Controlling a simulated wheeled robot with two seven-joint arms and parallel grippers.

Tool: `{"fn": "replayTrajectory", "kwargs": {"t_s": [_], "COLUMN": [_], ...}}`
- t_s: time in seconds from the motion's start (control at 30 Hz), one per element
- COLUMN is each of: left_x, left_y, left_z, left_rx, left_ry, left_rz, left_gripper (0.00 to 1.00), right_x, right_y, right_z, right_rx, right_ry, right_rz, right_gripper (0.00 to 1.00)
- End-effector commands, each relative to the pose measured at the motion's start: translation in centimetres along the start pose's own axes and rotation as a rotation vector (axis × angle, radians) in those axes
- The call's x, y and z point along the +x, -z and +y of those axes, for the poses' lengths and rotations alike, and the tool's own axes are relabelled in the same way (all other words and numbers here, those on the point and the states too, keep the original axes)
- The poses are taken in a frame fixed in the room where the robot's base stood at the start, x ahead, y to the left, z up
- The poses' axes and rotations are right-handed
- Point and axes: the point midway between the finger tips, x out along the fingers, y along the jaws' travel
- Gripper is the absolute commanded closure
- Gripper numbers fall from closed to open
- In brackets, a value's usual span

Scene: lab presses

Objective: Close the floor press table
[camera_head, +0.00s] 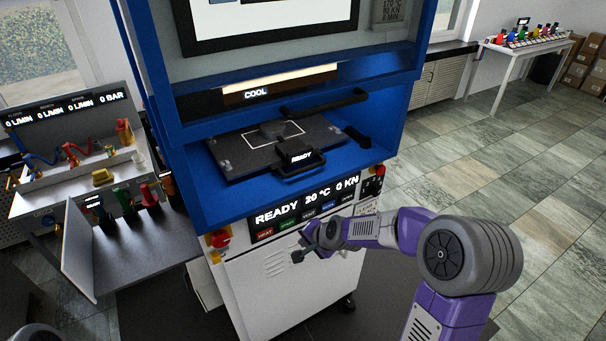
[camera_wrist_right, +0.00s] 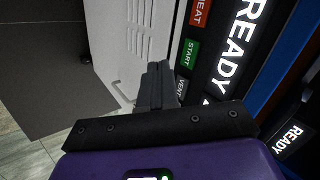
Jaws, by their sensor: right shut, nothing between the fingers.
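The floor press has a blue frame (camera_head: 240,203) and a white lower cabinet (camera_head: 265,289). Its table is a dark flat plate (camera_head: 237,158) in the blue bay, with a white outline and a dark block on it. A black handle (camera_head: 285,172) with a READY label is at its front edge. My right gripper (camera_head: 301,254) is in front of the control panel (camera_head: 262,233), below the table and apart from the handle. In the right wrist view its fingers (camera_wrist_right: 158,68) are together and empty, beside the START and VENT buttons. My left gripper is not in view.
A second black handle (camera_head: 325,103) sits above the table at right. A red emergency knob (camera_head: 219,239) is at the panel's left. A bench with bottles and fittings (camera_head: 103,177) stands close at left. Open tiled floor (camera_head: 500,180) lies to the right.

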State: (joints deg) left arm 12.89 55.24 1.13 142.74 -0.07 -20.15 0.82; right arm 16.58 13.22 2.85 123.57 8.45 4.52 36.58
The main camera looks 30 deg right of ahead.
Motion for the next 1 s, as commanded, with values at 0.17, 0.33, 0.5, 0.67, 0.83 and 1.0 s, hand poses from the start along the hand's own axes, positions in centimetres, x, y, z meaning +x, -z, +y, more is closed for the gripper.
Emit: {"fn": "replayTrajectory", "kwargs": {"t_s": [0.17,0.33,0.5,0.67,0.83,1.0], "left_x": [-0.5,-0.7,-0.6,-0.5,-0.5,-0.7], "left_y": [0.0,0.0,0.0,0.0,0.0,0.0], "left_z": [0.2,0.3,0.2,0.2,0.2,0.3], "left_rx": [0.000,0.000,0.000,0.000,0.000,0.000], "left_ry": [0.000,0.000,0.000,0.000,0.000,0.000], "left_rz": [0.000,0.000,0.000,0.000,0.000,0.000], "left_gripper": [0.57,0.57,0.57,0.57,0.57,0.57], "right_x": [-9.1,-13.5,-13.3,-10.7,-7.4,-4.3], "right_y": [5.5,7.3,7.7,8.1,8.6,9.1], "right_z": [-6.3,-8.4,-8.9,-9.4,-10.1,-10.7], "right_rx": [0.199,0.290,0.308,0.307,0.305,0.305], "right_ry": [0.151,0.220,0.230,0.228,0.228,0.228], "right_rz": [0.107,0.138,0.140,0.139,0.139,0.139], "right_gripper": [1.00,1.00,1.00,1.00,1.00,1.00]}}
